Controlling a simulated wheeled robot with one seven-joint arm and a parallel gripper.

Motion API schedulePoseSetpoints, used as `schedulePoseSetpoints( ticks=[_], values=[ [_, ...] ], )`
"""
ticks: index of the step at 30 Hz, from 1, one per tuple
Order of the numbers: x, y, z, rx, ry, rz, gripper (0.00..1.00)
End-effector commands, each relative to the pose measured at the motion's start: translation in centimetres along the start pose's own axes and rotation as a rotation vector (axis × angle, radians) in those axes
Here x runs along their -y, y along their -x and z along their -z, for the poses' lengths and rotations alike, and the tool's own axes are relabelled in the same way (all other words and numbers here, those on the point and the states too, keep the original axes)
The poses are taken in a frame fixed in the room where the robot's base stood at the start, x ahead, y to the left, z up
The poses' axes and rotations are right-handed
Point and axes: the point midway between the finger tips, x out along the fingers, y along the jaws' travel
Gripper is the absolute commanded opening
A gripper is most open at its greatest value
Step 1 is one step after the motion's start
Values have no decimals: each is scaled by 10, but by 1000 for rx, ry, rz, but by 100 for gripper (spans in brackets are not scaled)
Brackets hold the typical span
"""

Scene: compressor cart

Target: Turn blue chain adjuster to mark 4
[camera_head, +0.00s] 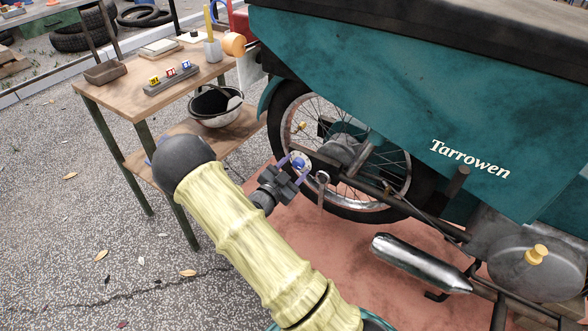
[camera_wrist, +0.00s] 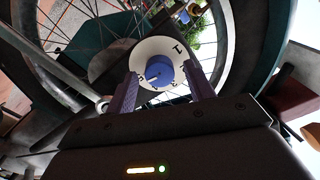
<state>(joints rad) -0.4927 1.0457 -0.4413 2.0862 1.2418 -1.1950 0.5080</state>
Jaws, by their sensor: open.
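The blue chain adjuster (camera_wrist: 159,71) is a round blue knob on a white dial plate (camera_wrist: 172,50) with dark marks around it. In the wrist view it sits between my gripper's two purple fingers; a dark mark like a "T" shows at the plate's upper right, and the other marks are too small or covered to read. My gripper (camera_wrist: 160,88) is open, one finger on each side of the knob; I cannot tell whether they touch it. In the head view the blue adjuster (camera_head: 299,163) shows at my gripper (camera_head: 294,166), beside the wheel.
The spoked wheel (camera_head: 402,170) and a dark frame tube (camera_head: 390,199) are close to my gripper. The teal body (camera_head: 400,75) marked "Tarrowen" overhangs the wheel. A silver silencer (camera_head: 415,262) lies lower right.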

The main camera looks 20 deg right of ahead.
Motion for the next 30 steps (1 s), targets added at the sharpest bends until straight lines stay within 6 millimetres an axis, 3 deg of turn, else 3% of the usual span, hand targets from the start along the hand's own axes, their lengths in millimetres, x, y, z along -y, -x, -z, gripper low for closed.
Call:
schedulePoseSetpoints(
  ticks=[2, 9, 20, 30],
  values=[
    [0, 0, 0, 0, 0, 0, 53],
    [0, 0, 0, 0, 0, 0, 9],
    [1, 1, 1, 0, 36, 1, 9],
    [3, 1, 3, 0, 219, 1, 9]
  ],
)
